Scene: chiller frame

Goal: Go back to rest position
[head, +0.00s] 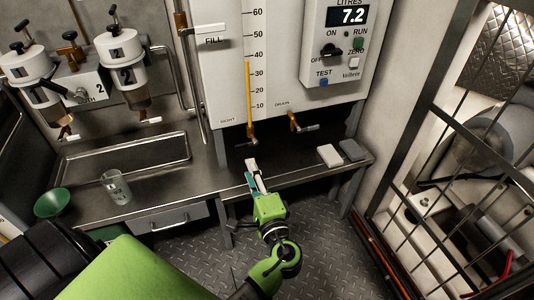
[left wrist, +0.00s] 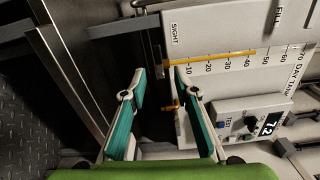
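My left gripper (head: 256,172) is in front of the bench's front edge in the head view, below the tank panel. Its fingers point up toward the drain tap area. In the left wrist view, the two teal-padded fingers (left wrist: 160,75) stand apart with nothing between them. My right gripper is in neither view.
The steel bench (head: 290,176) carries a clear beaker (head: 116,187), a green funnel (head: 52,203) and two small blocks (head: 330,155). The white tank panel (head: 230,70) has a yellow level column, taps and a control box (head: 338,50) reading 7.2. A barred cage (head: 440,120) stands at the right. Tread-plate floor lies below.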

